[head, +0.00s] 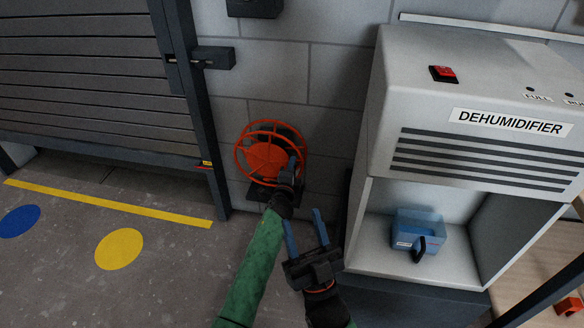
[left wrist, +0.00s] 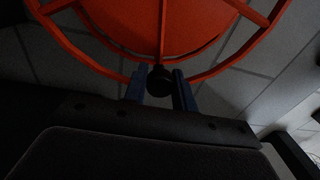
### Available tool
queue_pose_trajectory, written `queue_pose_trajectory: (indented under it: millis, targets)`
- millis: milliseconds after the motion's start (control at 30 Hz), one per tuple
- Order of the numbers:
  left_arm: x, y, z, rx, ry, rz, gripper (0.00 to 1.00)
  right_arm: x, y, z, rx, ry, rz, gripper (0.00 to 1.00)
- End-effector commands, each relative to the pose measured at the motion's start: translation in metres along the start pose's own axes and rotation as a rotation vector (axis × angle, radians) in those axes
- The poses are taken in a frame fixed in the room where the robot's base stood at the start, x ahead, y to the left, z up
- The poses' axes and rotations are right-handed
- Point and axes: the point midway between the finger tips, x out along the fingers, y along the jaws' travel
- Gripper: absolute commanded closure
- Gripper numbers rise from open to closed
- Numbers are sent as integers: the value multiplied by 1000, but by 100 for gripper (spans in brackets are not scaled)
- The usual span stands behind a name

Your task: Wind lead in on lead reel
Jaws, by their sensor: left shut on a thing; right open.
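The orange lead reel (head: 266,158) is mounted low on the block wall, left of the dehumidifier. It fills the top of the left wrist view (left wrist: 165,28), with its rim and spokes close up. My left gripper (head: 291,166) is at the reel's right side. In the left wrist view, its blue fingers (left wrist: 160,90) are shut on a small black knob, the reel's handle (left wrist: 160,78), at the lower rim. My right gripper (head: 306,232) is open and empty, below and right of the reel. I cannot make out the lead itself.
A dehumidifier (head: 480,95) with a red switch (head: 443,74) stands at right, a blue water tank (head: 418,230) in its open bay. A slatted shutter (head: 85,70) is at left. The floor has a yellow line (head: 110,203) and coloured spots, with free room there.

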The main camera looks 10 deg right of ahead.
Motion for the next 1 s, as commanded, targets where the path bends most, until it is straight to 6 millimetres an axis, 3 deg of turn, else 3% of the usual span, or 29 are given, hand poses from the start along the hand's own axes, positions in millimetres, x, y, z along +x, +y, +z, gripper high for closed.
queue_pose_trajectory:
  millis: [267, 300, 400, 833, 1000]
  targets:
    - [0, 0, -1, -1, 1, 1, 100, 0, 0, 0, 0, 0, 0, 54]
    - [0, 0, -1, -1, 1, 0, 67, 0, 0, 0, 0, 0, 0, 54]
    - [0, 0, -1, -1, 1, 0, 51, 1, 0, 0, 1, 1, -1, 54]
    - [-8, 1, 0, 0, 0, 1, 51, 1, 0, 4, 3, -19, 1, 54]
    - [-26, 0, -1, -1, 1, 1, 51, -20, 2, 39, 10, -145, 13, 54]
